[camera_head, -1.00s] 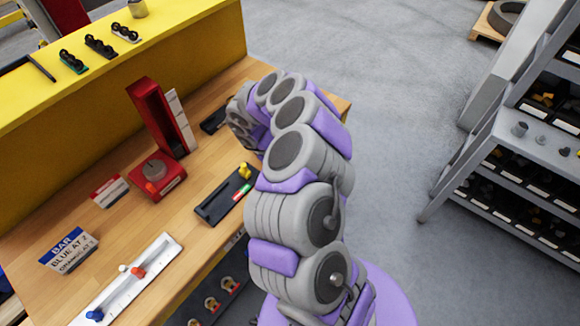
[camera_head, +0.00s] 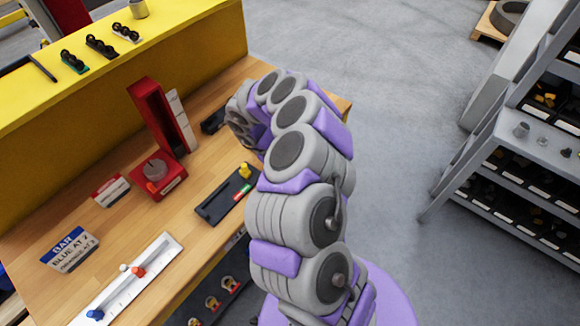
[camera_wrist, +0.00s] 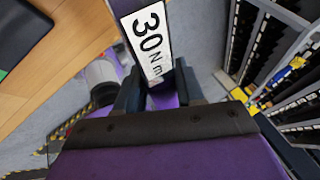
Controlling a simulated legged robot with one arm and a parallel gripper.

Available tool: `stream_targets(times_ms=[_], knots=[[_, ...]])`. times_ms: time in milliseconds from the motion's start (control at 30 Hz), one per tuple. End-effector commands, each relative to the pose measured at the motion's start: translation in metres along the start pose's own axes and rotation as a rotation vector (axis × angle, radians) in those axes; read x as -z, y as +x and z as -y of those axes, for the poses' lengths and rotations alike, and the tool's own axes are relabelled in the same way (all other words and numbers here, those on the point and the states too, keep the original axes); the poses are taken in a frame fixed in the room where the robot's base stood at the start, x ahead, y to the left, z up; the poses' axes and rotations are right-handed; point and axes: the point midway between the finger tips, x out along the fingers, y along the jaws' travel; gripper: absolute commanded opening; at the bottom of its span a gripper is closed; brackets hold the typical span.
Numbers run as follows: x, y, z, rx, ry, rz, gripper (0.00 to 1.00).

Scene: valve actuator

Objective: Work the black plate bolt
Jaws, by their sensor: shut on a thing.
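The black plate (camera_head: 222,198) lies on the wooden bench in the head view. A yellow knob (camera_head: 244,170) stands at its far end, and small green and red marks show along it. My arm reaches up to the right of the plate and bends over the bench. In the head view my gripper is hidden behind the arm. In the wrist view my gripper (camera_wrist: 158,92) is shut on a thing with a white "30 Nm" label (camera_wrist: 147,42). Most of that thing is hidden. No contact between it and the black plate shows.
A red upright unit (camera_head: 155,115) and a red base with a grey dial (camera_head: 156,172) stand on the bench (camera_head: 135,215). A shelf rack (camera_head: 500,150) stands right, beyond clear floor.

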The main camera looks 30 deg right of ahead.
Motion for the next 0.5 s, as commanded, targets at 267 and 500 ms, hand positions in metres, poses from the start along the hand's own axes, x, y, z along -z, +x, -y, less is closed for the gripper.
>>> stream_targets(times_ms=[267, 500], knots=[[0.003, -0.010, 0.004, -0.001, -0.003, 0.003, 0.00], [0.006, -0.016, 0.008, -0.002, -0.002, 0.003, 0.00]])
